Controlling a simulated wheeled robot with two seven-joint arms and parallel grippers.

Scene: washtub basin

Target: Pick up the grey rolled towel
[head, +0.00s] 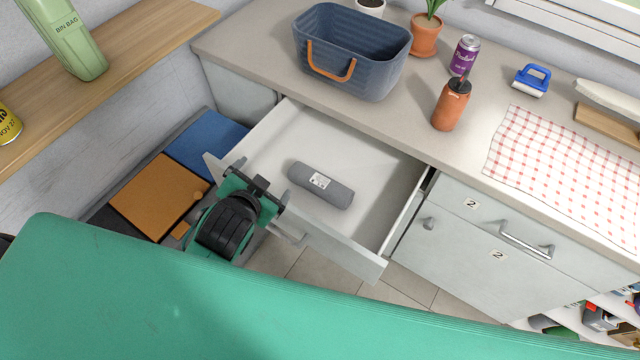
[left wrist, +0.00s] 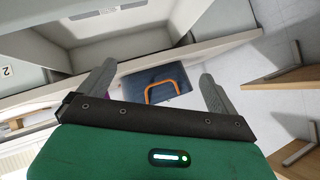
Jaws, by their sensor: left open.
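The grey rolled towel (head: 321,185) with a small white label lies on the floor of the open white drawer (head: 370,215). My left gripper (head: 261,183) is open and empty at the drawer's left front side, to the left of the towel and apart from it. In the left wrist view, both fingers of my left gripper (left wrist: 157,78) are spread with nothing held between them. I cannot make out the towel in that view. My right gripper is not in view.
A blue-grey basket (head: 350,55) with an orange handle stands on the counter (head: 405,105) behind the drawer. An orange-brown bottle (head: 451,105), a purple can (head: 465,55) and a checkered cloth (head: 570,170) are further right. The drawer's walls surround the towel; the floor around it is bare.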

